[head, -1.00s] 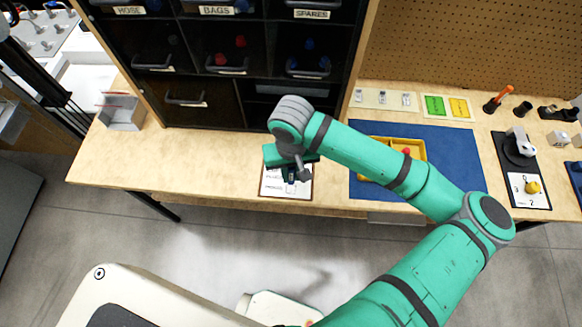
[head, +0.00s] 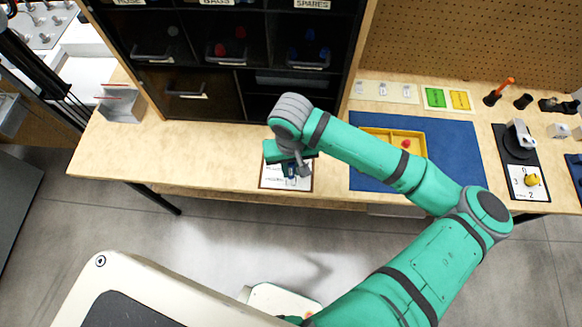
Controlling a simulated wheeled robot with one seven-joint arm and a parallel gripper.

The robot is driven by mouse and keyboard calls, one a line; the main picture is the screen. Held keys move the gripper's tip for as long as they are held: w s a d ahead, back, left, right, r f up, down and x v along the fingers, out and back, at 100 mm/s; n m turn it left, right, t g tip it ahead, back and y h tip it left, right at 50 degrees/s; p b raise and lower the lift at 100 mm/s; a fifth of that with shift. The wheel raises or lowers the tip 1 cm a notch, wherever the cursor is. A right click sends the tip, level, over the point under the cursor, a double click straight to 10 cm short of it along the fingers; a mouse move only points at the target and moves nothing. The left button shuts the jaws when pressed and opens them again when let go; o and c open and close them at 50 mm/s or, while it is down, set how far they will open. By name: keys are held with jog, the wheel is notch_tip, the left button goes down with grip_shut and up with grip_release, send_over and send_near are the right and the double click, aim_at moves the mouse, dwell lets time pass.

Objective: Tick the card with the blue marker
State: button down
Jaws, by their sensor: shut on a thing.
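The card (head: 271,181) is a white sheet with printed marks in a thin brown frame. It lies flat near the front edge of the wooden bench. My gripper (head: 292,170) is over the card, pointing down, with the green wrist covering the card's far part. It is shut on a small dark blue thing, which looks like the blue marker (head: 291,171). The marker's tip is too small to make out, so I cannot tell whether it touches the card. Any tick on the card cannot be made out.
A blue mat (head: 452,150) with a yellow tray (head: 421,141) lies to the right, partly under my arm. A black cabinet of bins (head: 205,95) stands behind. A grey open box (head: 122,104) is at the left. The bench (head: 190,150) left of the card is clear.

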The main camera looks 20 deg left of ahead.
jog(key=shift+f, duration=0.65)
dwell(1.4)
jog(key=shift+r, duration=0.15)
jog(key=shift+r, duration=3.45)
